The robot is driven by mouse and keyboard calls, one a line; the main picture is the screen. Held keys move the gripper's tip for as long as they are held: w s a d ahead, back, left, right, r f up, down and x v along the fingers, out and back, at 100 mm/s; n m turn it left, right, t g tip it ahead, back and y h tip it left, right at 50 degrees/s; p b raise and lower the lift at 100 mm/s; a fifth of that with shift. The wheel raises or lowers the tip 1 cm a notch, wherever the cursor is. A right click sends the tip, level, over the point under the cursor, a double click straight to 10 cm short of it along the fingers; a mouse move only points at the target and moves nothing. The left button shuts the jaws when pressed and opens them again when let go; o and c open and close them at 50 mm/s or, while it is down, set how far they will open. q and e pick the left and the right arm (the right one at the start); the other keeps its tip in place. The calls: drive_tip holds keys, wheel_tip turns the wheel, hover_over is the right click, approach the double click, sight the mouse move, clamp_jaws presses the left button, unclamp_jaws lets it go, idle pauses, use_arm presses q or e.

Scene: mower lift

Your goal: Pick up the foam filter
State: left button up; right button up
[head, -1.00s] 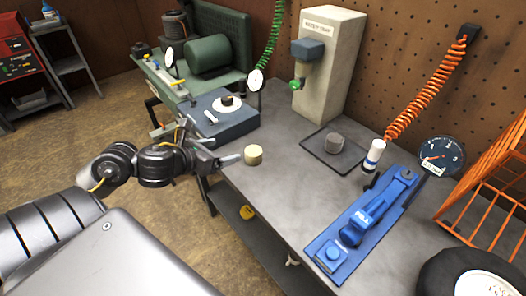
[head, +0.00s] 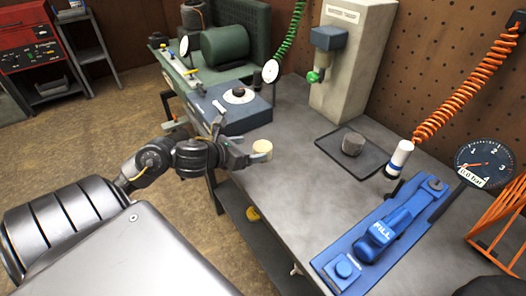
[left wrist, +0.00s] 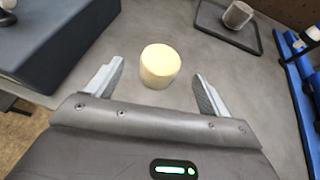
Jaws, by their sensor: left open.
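The foam filter, seen as a short cream cylinder (head: 262,149), stands upright on the grey bench near its left front edge. It also shows in the left wrist view (left wrist: 160,66). My left gripper (head: 250,156) is low over the bench edge, right beside the filter. In the left wrist view its two fingers (left wrist: 158,82) are spread apart, with the filter between and slightly ahead of them. A gap shows on each side, and the gripper holds nothing. My right gripper is not in view.
A dark blue block (head: 236,112) lies behind the gripper. A dark tray (head: 330,147) with a grey cylinder (head: 353,143) is farther right. A blue fill device (head: 385,235) and a gauge (head: 484,163) are at the right. The bench between is clear.

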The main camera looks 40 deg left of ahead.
sight(260, 147)
use_arm(q)
drive_tip(key=shift+x, duration=3.3)
drive_tip(key=shift+f, duration=0.1)
drive_tip(key=shift+c, duration=0.4)
drive_tip(key=c, duration=1)
